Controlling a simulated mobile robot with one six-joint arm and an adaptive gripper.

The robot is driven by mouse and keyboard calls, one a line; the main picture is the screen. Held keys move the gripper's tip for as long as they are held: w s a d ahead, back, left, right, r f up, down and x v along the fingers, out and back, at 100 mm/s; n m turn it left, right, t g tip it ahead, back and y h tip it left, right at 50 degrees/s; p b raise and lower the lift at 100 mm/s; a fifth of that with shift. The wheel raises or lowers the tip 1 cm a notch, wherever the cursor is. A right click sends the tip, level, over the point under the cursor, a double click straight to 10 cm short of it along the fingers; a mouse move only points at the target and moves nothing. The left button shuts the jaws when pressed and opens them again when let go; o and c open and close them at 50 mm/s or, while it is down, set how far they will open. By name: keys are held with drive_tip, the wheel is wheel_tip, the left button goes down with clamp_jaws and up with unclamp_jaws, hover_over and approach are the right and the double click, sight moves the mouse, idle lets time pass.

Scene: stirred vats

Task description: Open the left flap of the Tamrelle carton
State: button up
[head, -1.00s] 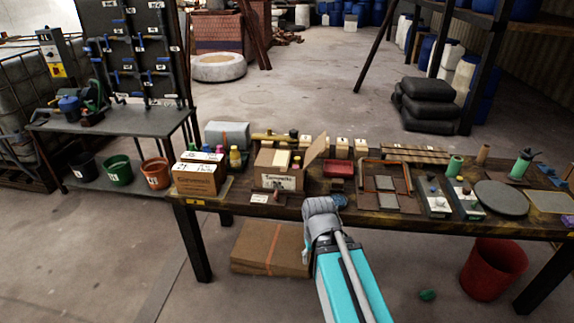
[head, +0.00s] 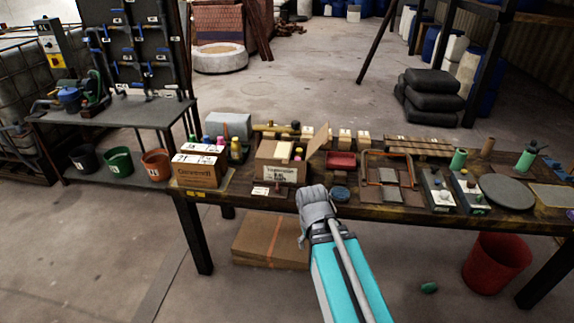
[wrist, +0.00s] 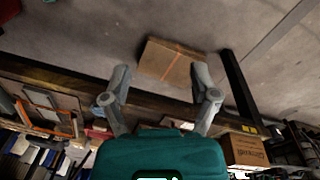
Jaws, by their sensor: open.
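The Tamrelle carton (head: 277,174) is a small brown box with a white front label, standing near the front edge of the workbench in the head view. Its right flap (head: 318,139) stands up, tilted outward to the right. Pale items show in its top; the state of its left flap is too small to tell. My gripper (head: 314,192) is in front of the bench edge, to the right of the carton and apart from it. In the wrist view my gripper (wrist: 160,80) has its fingers spread wide with nothing between them. The gripper body hides most of the carton there.
A second closed carton (head: 197,174) stands left of the Tamrelle carton, also seen in the wrist view (wrist: 245,150). Flattened cardboard (head: 268,243) lies under the bench (head: 385,212).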

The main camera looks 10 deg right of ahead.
drive_tip(key=w+d+f+n+t+h+b, duration=0.35)
drive_tip(key=w+n+b, duration=0.2)
drive_tip(key=w, duration=0.35)
drive_tip(key=n+t+b, duration=1.3)
drive_tip(key=n+b, duration=0.2)
drive_tip(key=n, duration=1.1)
approach(285, 162)
drive_tip(key=a+v, duration=0.1)
drive_tip(key=v, duration=0.3)
drive_tip(key=shift+w+d+f+h, duration=0.1)
drive_tip(key=shift+f+h, duration=0.15)
drive_tip(key=shift+h, duration=0.2)
drive_tip(key=shift+w, duration=0.1)
drive_tip(key=x, duration=1.3)
drive_tip(key=shift+w+d, duration=0.2)
drive_tip(key=shift+w, duration=0.05)
